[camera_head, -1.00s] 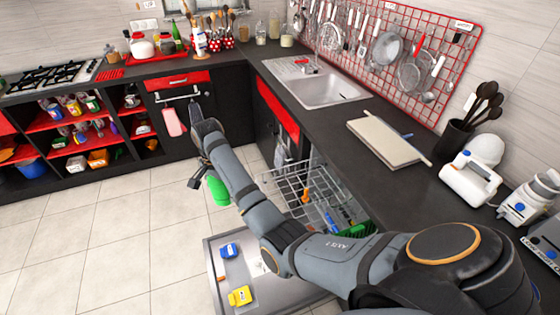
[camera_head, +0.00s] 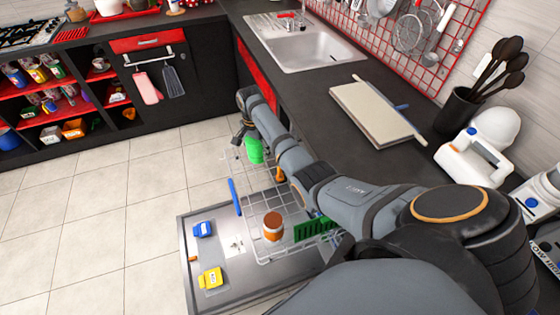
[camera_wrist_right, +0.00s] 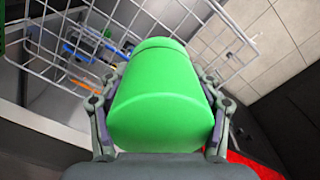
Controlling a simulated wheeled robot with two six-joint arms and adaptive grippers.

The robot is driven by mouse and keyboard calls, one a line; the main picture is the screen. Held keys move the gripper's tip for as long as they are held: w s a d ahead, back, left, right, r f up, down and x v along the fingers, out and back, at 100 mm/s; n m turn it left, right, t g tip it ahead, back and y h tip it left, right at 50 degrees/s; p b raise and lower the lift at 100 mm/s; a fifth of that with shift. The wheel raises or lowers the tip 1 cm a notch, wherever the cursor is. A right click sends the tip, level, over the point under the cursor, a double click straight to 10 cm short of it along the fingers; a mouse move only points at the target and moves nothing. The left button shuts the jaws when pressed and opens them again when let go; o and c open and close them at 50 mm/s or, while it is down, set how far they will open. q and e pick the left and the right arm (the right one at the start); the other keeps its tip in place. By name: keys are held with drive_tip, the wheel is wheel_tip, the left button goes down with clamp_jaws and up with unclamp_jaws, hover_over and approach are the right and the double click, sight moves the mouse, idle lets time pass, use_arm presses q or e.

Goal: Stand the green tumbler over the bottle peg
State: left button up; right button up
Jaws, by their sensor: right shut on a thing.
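The green tumbler (camera_head: 254,151) is held by my right gripper (camera_head: 241,134) above the far end of the wire rack (camera_head: 262,257). In the right wrist view the tumbler (camera_wrist_right: 160,100) fills the middle, with the fingers of my right gripper (camera_wrist_right: 158,112) shut on both its sides. The rack (camera_wrist_right: 120,20) shows behind it there. A blue upright piece (camera_head: 235,197) and an orange piece (camera_head: 280,174) stand at the rack; I cannot tell which, if either, is the bottle peg. My left gripper is not in view.
A brown jar with a white band (camera_head: 273,227) and a green slotted piece (camera_head: 315,229) are at the rack's near part. Blue (camera_head: 203,229) and yellow (camera_head: 210,279) items lie on the open grey door (camera_head: 190,252). The dark counter (camera_head: 310,103) edges the right side.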

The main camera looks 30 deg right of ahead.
drive_tip(key=m+b, duration=0.1)
drive_tip(key=b, duration=0.2)
hover_over(280, 177)
drive_tip(key=w, duration=0.1)
wheel_tip(280, 177, down, 8)
drive_tip(key=shift+f, duration=0.15)
drive_tip(key=shift+s+d+f, duration=0.1)
drive_tip(key=shift+d, duration=0.05)
drive_tip(key=shift+d+f+b, duration=0.1)
drive_tip(key=shift+f+b, duration=0.2)
drive_tip(key=shift+b, duration=0.15)
wheel_tip(280, 177, down, 3)
drive_tip(key=b, duration=0.3)
drive_tip(key=shift+f, duration=0.2)
wheel_tip(280, 177, down, 7)
drive_tip(key=b, duration=0.5)
drive_tip(key=shift+r, duration=0.2)
use_arm(q)
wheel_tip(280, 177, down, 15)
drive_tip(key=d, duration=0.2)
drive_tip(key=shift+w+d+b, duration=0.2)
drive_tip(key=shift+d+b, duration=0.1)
drive_tip(key=shift+b, duration=0.15)
use_arm(e)
drive_tip(key=shift+f, duration=0.6)
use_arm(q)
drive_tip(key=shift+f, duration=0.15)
use_arm(e)
drive_tip(key=shift+f, duration=0.5)
